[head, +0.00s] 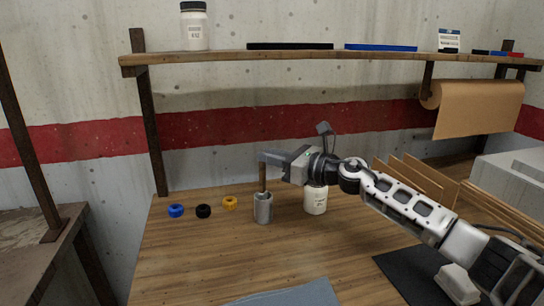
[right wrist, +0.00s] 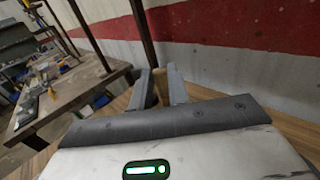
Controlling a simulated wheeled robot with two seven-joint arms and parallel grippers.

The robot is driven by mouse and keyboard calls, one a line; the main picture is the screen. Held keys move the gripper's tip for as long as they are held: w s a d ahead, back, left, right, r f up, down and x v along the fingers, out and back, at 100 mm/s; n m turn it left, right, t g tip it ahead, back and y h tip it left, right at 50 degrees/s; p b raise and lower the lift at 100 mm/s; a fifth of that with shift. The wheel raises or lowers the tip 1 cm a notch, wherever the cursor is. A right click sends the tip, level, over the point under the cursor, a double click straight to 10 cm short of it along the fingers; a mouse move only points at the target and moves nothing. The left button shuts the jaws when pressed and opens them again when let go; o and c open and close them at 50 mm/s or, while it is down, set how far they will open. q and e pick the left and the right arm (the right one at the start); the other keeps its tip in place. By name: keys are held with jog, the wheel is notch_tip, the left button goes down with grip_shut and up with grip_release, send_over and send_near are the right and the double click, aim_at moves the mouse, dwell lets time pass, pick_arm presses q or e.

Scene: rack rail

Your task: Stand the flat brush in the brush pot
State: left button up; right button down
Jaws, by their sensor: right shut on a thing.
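The flat brush (head: 262,178) shows as a brown upright handle below my right gripper (head: 264,159). Its lower end is hidden at the mouth of the brush pot, and I cannot see how deep it reaches. The brush pot (head: 263,210) is a grey metal cylinder standing upright on the wooden bench. My right gripper is directly above the pot and shut on the brush. In the right wrist view the tan handle (right wrist: 160,84) shows between the two fingers (right wrist: 161,88). My left gripper is not in view.
A white jar (head: 316,201) stands just right of the pot, below my right wrist. Blue (head: 176,211), black (head: 204,211) and yellow (head: 230,203) rings lie to the left. A shelf (head: 320,57) runs above. The bench (head: 200,255) is clear in front of the pot.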

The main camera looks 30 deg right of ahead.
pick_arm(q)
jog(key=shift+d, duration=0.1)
pick_arm(e)
jog(key=shift+f, duration=0.25)
jog(key=c, duration=1.3)
grip_release()
jog(key=shift+o, duration=0.2)
pick_arm(q)
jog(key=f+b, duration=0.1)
jog(key=b, duration=0.1)
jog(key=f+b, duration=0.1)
jog(key=b, duration=0.2)
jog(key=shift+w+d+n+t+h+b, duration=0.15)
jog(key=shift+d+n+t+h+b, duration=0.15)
jog(key=shift+b, duration=0.05)
pick_arm(e)
jog(key=v, duration=1.6)
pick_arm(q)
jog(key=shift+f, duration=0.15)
pick_arm(e)
jog(key=shift+w, duration=0.1)
